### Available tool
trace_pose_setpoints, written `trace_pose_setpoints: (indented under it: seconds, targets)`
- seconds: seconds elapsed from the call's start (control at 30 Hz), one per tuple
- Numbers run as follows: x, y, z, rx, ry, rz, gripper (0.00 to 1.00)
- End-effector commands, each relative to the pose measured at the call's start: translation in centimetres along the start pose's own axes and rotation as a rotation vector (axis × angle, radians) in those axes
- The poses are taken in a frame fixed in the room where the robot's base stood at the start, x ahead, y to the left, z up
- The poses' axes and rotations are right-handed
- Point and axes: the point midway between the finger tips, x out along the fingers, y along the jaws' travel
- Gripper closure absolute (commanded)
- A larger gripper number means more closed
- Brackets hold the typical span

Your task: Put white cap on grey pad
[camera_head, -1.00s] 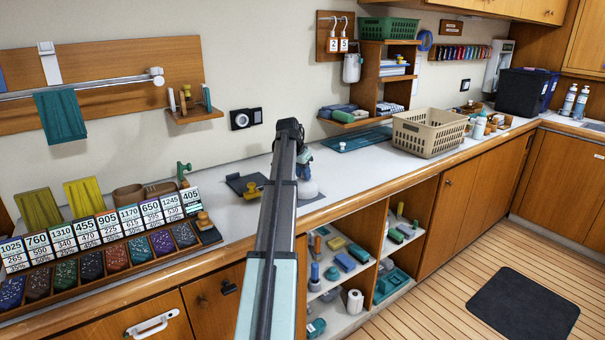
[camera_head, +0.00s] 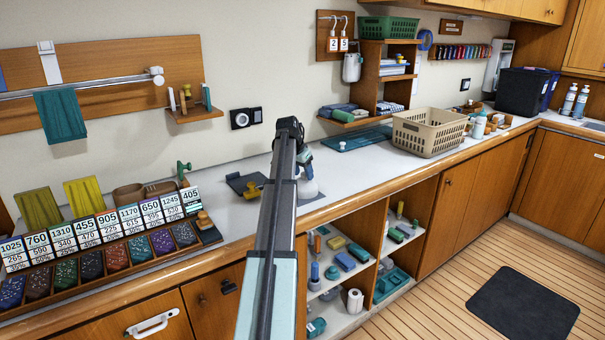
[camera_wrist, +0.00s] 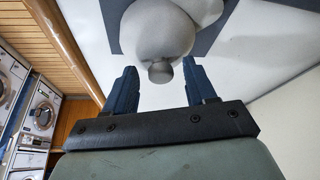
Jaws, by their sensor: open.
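A pale, rounded cap-like object (camera_wrist: 158,38) with a small round knob fills the top middle of the wrist view. I take it as the white cap. In the head view the white object (camera_head: 308,190) is partly hidden behind my arm. A dark grey pad (camera_wrist: 207,14) shows around and behind it in the wrist view; whether they touch is unclear. My gripper (camera_wrist: 162,76) is open, with its blue fingers either side of the knob and visible gaps. In the head view my gripper (camera_head: 305,161) is just above the white object, largely hidden by the arm.
A dark plate (camera_head: 238,184) with a yellow-brown knobbed item (camera_head: 253,191) lies left of my arm. A numbered rack (camera_head: 110,246) stands further left. A beige basket (camera_head: 428,132) and a teal mat (camera_head: 356,139) are to the right. The countertop (camera_head: 357,175) between is clear.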

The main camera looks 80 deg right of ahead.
Motion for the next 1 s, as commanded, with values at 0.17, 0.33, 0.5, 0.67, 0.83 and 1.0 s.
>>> trace_pose_setpoints:
  seconds: [0.17,0.33,0.5,0.67,0.83,1.0]
  targets:
    - [-2.5,-0.1,0.0,0.0,0.002,-0.002,0.44]
    - [-5.8,-0.1,0.0,0.0,0.002,-0.002,0.44]
    - [-8.7,0.0,0.0,0.001,0.001,-0.002,0.44]
    - [-10.6,0.0,0.0,0.001,0.001,-0.002,0.44]
    - [-11.6,0.0,0.0,0.001,0.0,-0.001,0.44]
    - [-11.8,0.0,0.0,0.001,0.0,-0.001,0.44]
